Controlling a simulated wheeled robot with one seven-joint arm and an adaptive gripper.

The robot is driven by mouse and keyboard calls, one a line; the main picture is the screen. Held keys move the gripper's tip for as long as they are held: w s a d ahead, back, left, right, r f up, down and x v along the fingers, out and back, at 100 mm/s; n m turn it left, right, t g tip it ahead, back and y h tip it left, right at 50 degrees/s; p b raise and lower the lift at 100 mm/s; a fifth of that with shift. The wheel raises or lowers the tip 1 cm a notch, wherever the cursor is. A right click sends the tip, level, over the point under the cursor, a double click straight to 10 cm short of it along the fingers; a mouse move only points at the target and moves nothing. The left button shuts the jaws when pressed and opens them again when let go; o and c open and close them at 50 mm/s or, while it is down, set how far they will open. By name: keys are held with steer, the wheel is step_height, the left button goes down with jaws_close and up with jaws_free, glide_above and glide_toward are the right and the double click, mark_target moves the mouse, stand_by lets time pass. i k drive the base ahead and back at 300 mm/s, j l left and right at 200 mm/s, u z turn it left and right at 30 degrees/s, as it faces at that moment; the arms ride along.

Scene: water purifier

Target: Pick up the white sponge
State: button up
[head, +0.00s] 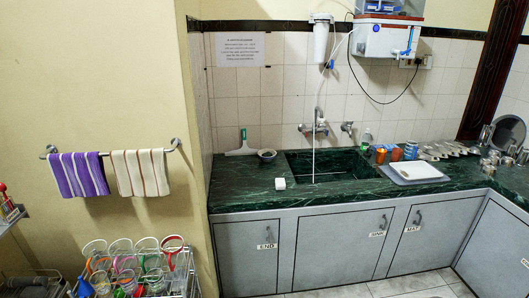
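A small white block that looks like the white sponge (280,183) lies on the dark green counter (240,186). It sits near the counter's front edge, just left of the sink (330,166). Nothing covers it. My gripper is not in view, so its distance to the sponge cannot be told.
A white tray (416,171), cans and a bottle are right of the sink. A rack of colourful-rimmed items (135,268) stands at lower left. The counter around the sponge is clear.

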mark_target(280, 183)
steer(key=i, duration=2.1)
steer(key=i+j+z, duration=0.1)
steer(key=i+z, duration=0.3)
steer(key=i, duration=0.15)
